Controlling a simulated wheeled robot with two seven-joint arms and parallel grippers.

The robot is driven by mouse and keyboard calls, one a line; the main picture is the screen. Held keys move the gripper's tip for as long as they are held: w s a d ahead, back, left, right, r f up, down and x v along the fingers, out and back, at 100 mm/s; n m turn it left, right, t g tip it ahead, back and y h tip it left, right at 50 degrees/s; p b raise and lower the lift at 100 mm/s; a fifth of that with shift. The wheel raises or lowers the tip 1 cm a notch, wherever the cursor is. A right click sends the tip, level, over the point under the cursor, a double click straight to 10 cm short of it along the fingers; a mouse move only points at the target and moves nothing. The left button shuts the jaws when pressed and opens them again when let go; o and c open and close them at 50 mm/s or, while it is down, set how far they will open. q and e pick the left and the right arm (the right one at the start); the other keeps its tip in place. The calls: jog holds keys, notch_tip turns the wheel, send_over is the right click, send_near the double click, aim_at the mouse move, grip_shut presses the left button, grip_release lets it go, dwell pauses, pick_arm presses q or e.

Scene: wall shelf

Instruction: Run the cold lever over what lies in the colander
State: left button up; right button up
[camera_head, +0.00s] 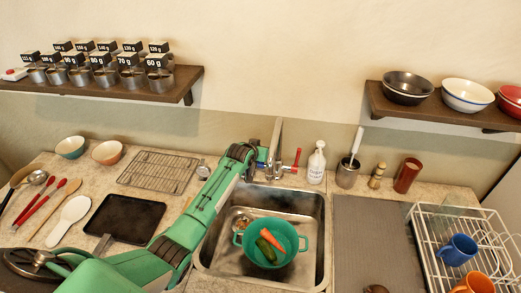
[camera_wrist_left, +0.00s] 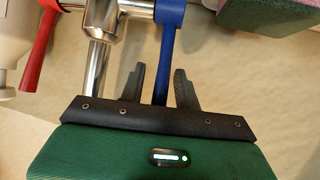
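The blue cold lever (camera_wrist_left: 164,60) hangs between the two fingers of my left gripper (camera_wrist_left: 160,78) in the left wrist view. The fingers are apart, one on each side of the lever, with small gaps showing. In the head view the left gripper (camera_head: 255,156) is at the left side of the steel faucet (camera_head: 277,140). The red lever (camera_head: 297,158) is on the faucet's right side. A teal colander (camera_head: 304,240) sits in the sink, holding a carrot (camera_head: 269,239) and a dark green vegetable (camera_head: 265,250). No water stream shows. My right gripper is out of view.
The steel sink (camera_head: 318,215) surrounds the colander, with a small strainer (camera_head: 243,222) beside it. A wire rack (camera_head: 158,168) and dark tray (camera_head: 122,217) lie left. A grey mat (camera_head: 370,235) and dish rack (camera_head: 430,245) are right.

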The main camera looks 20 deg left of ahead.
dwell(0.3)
pick_arm(q)
jog(key=b+v, duration=0.3)
jog(key=v, duration=1)
jog(key=shift+s+r, duration=0.2)
jog(key=shift+s, duration=0.1)
jog(key=shift+f, duration=0.1)
